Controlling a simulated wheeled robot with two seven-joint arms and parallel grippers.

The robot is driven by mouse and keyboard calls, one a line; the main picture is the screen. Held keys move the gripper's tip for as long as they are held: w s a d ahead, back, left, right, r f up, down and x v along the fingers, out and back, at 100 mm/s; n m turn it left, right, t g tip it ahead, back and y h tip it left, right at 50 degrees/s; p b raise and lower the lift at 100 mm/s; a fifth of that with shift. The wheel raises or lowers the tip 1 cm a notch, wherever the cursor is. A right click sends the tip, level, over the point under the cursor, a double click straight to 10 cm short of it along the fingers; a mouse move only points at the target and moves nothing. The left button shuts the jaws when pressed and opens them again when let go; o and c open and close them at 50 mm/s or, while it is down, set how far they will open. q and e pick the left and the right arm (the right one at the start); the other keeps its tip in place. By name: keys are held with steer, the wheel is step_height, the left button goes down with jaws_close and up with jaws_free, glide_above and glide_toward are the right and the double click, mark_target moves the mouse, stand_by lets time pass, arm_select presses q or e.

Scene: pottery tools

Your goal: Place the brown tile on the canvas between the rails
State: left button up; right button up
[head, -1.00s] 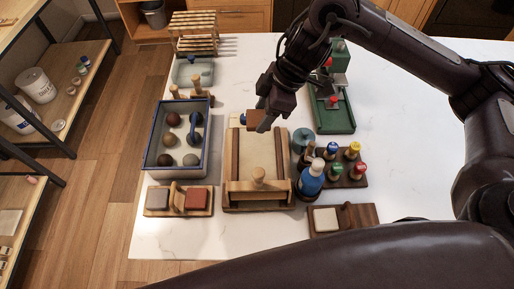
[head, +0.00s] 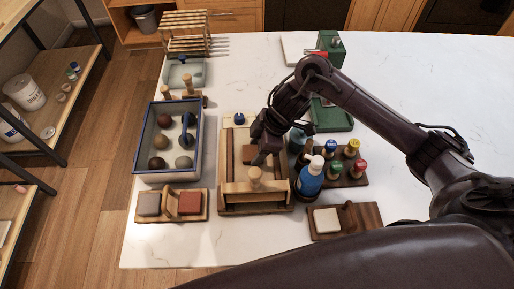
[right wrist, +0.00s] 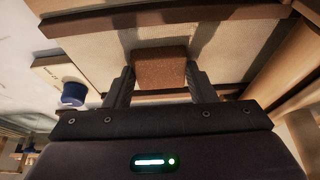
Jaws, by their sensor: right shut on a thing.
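My right gripper (head: 262,152) is shut on the brown tile (head: 249,154), over the wooden slab board (head: 240,206). In the right wrist view the tile (right wrist: 159,68) sits between the two fingers (right wrist: 162,88), with pale canvas (right wrist: 228,45) behind it. A dark brown rail (right wrist: 165,17) runs along the far side of the canvas, and another shows nearer the fingers. The tile lies between these rails in that view. I cannot tell whether it touches the canvas. In the head view my gripper hides part of the canvas and right rail. My left gripper is not in view.
A blue bottle (head: 311,178) and several colored-top tools (head: 352,148) stand close on the right. A blue-rimmed tray (head: 139,150) of balls is on the left. Bare white table lies at the right.

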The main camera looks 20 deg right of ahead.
steer(key=shift+f, duration=0.15)
steer(key=o, duration=1)
steer(key=shift+d+r, duration=0.2)
steer(key=shift+r, duration=0.4)
steer(key=p+v, duration=0.1)
steer(key=v, duration=1)
